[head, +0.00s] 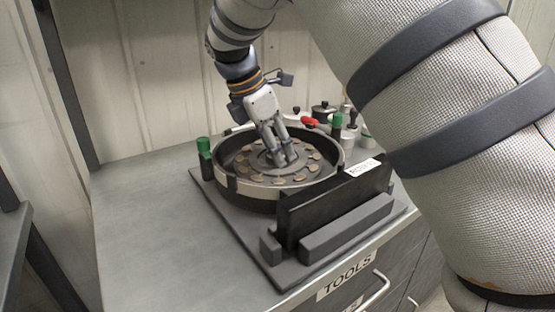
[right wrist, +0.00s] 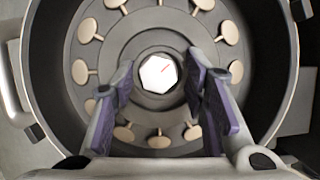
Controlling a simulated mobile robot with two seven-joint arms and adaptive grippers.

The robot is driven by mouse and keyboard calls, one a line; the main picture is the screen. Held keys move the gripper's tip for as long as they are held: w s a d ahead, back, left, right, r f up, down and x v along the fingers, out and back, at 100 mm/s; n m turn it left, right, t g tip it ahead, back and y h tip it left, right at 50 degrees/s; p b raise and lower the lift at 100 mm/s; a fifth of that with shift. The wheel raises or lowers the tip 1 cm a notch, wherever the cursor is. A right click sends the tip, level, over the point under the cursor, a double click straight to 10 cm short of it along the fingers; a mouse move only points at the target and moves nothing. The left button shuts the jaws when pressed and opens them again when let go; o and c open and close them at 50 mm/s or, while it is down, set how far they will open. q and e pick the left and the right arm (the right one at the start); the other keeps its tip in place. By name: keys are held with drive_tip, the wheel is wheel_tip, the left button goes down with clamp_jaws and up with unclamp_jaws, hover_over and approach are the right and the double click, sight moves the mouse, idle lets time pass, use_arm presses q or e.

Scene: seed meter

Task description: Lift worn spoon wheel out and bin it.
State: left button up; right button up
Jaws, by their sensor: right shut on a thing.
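The spoon wheel (head: 250,166) is a grey disc ringed with several tan spoons. It lies inside the round dark housing (head: 248,197) on the bench, and it also shows in the right wrist view (right wrist: 122,32). My right gripper (head: 284,162) reaches down into the housing, its fingers shut on the wheel's hub. In the right wrist view its purple-padded fingers stand on either side of the bright hexagonal centre (right wrist: 158,73). The spot where the pads touch is partly hidden. My left gripper is not in view. I cannot make out a bin for certain.
A black box-like part (head: 330,204) with an unreadable white label stands at the housing's front right. Green-topped posts (head: 203,144) flank the housing. Small knobs and a red-handled item (head: 309,121) sit behind it. The bench top (head: 150,225) is clear at left.

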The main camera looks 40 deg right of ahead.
drive_tip(key=shift+f, duration=0.3)
wheel_tip(320, 180, up, 10)
drive_tip(key=shift+w+d+r, duration=0.1)
wheel_tip(320, 180, up, 7)
drive_tip(key=shift+s+a, duration=0.2)
drive_tip(key=shift+a, duration=0.05)
idle(0.9)
